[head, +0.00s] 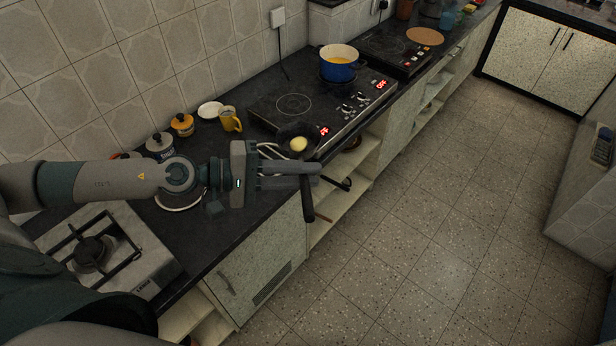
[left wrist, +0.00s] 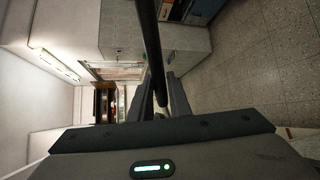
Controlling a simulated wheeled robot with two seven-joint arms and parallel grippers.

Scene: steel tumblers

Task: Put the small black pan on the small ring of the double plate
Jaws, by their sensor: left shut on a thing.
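The small black pan (head: 312,146) hangs by the front edge of the counter, overlapping the near end of the double plate in the head view. A pale yellow piece of food lies in it. My left gripper (head: 318,168) is shut on the pan's dark handle (head: 307,205), which also shows between the fingers in the left wrist view (left wrist: 154,50). The black double plate (head: 262,110) has a bare ring (head: 294,105) at its near end. A blue pot (head: 338,70) stands at its far end. Whether the pan touches the plate cannot be told. My right gripper is not in view.
A yellow mug (head: 230,120), a white saucer (head: 210,109) and lidded jars (head: 183,124) stand left of the plate by the wall. A gas burner (head: 92,253) is nearer me. Open shelves (head: 340,200) lie below the counter; the floor is clear.

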